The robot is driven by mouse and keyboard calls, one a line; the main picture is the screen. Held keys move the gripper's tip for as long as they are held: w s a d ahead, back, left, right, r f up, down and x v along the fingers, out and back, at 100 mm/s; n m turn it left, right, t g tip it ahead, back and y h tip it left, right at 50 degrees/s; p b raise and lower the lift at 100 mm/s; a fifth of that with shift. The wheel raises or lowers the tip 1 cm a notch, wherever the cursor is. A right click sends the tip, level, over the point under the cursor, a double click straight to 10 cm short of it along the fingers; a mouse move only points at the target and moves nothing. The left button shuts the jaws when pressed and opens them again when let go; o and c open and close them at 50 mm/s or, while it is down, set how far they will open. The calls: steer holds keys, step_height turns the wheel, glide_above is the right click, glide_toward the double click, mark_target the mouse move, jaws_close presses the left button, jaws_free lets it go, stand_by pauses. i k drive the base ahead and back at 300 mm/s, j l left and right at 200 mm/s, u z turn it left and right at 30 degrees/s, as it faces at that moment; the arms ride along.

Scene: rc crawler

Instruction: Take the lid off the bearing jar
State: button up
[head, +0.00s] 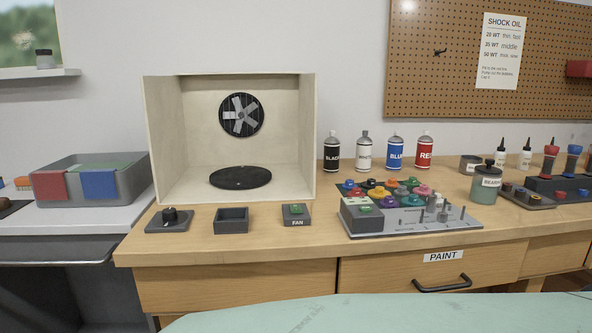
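The bearing jar (485,191) stands upright on the wooden bench at the right. It is a squat grey-green jar with a pale label, partly readable as "BEARING". Its dark lid (489,169) sits on top, with a knob in the middle. The jar's contents cannot be made out. My gripper is not in the head view.
A board with colourful knobs and pegs (462,226) lies left of the jar. A small tin (470,164) stands behind it, and a tray (528,201) of small parts is close on its right. Spray cans (395,153) and an open fan booth (306,135) stand further left.

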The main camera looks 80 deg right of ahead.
mark_target(488, 169)
steer(key=z, duration=3.85)
